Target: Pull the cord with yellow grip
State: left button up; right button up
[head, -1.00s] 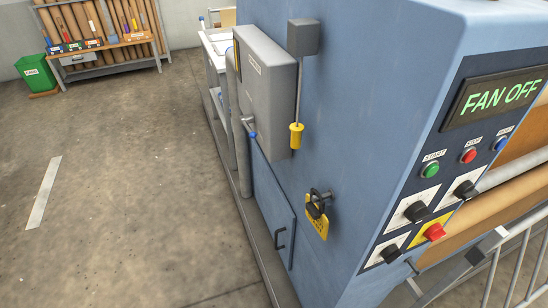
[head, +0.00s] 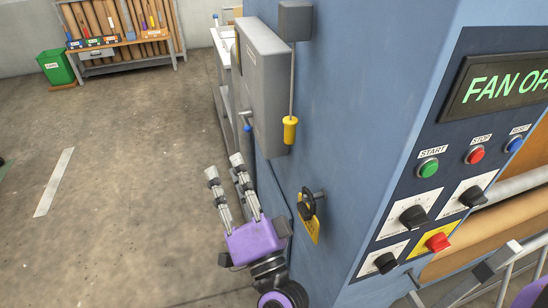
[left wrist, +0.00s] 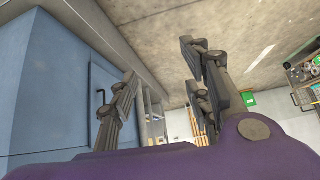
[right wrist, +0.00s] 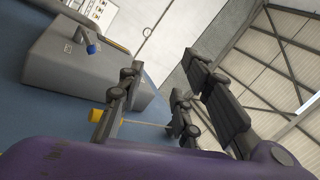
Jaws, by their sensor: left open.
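The yellow grip (head: 290,130) hangs upright on a thin cord (head: 292,80) below a small grey box (head: 295,20) on the blue machine side. My right gripper (head: 225,167) is open and empty, lower and to the left of the grip in the head view, fingers pointing up. In the right wrist view the yellow grip (right wrist: 97,115) shows beside the left finger, partly hidden by it, with the cord running right behind the fingers. My left gripper (left wrist: 160,62) is open and empty in the left wrist view; the head view does not show its fingers.
A grey cabinet (head: 265,80) with a blue-tipped handle (head: 247,126) sticks out left of the cord. A padlock with a yellow tag (head: 308,215) hangs below. The control panel (head: 440,180) is at right. Open floor (head: 120,200) lies left.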

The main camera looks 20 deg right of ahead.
aim_at(290, 132)
jog(key=d+r+m+g+h+b, duration=0.1)
jog(key=d+r+m+h, duration=0.45)
jog(key=m, duration=0.65)
jog(key=d+r+m+h, duration=0.2)
jog(key=r+m+h, duration=0.4)
jog(key=m+h, duration=0.4)
notch_tip(290, 132, down, 8)
jog(key=w+d+m+g+y, duration=0.1)
jog(key=d+m+g+y, duration=0.1)
jog(key=m+g, duration=0.65)
jog(key=shift+m+t, duration=0.75)
jog(key=shift+t, duration=0.2)
jog(key=x, duration=0.6)
jog(key=shift+w+a+f+p, duration=0.1)
jog(key=shift+a+f+p, duration=0.05)
jog(key=shift+p, duration=0.2)
jog(key=shift+w+d+f, duration=0.1)
jog(key=shift+w+d, duration=0.2)
jog(key=shift+w, duration=0.15)
pick_arm(q)
jog(key=shift+s+a+f, duration=0.1)
jog(key=shift+a, duration=0.15)
